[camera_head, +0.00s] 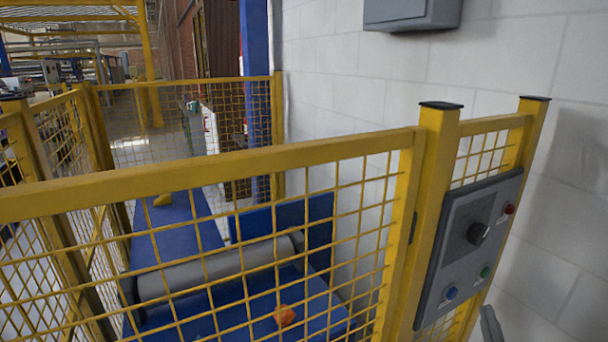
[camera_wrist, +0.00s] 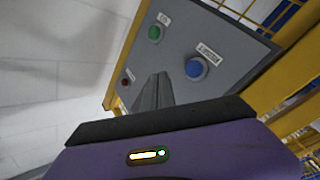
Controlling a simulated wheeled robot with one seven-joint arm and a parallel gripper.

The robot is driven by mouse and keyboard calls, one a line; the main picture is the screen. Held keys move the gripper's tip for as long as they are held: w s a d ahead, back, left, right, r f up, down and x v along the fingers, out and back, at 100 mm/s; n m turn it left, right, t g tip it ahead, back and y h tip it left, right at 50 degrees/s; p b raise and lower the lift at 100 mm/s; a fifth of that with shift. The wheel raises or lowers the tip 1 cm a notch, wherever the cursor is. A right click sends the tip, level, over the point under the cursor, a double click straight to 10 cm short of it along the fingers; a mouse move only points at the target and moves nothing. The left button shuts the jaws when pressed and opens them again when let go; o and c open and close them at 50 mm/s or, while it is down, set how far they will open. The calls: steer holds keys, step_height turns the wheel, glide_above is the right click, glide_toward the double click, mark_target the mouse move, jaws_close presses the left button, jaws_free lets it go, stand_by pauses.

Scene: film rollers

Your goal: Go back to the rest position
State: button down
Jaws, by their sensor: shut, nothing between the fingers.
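My gripper (camera_wrist: 158,92) shows in the wrist view with its two grey fingers pressed together and nothing between them. The fingertips point at the grey control panel (camera_wrist: 228,42); I cannot tell the gap between them. Around them on the panel are a blue button (camera_wrist: 196,68), a green button (camera_wrist: 155,32) and a small red button or light (camera_wrist: 126,82). In the head view, the panel (camera_head: 462,262) is mounted on the yellow fence at the right and also carries a dark knob (camera_head: 477,233). A grey tip at the bottom edge there appears to be my gripper; the rest is out of frame.
A yellow mesh fence (camera_head: 240,164) crosses in front. Behind it are a grey roller (camera_head: 215,268), blue surfaces, an orange object (camera_head: 284,315) and a yellow object (camera_head: 163,200). A white block wall (camera_head: 330,60) with a grey box (camera_head: 410,14) stands at the right.

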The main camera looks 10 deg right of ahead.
steer(key=s+a+m+g+y, duration=0.1)
steer(key=s+a+y, duration=0.1)
steer(key=s+a, duration=0.6)
steer(key=s+a+f+m+g+y, duration=0.1)
steer(key=s+a+y, duration=0.2)
steer(key=s+a, duration=0.5)
steer(key=s+a+m+y, duration=0.1)
steer(key=s+a+y, duration=0.2)
steer(key=s, duration=1.9)
steer(key=a, duration=0.5)
steer(key=shift+f+m+g, duration=0.25)
steer(key=shift+m+g, duration=0.05)
steer(key=shift+g, duration=0.1)
steer(key=shift+a, duration=0.1)
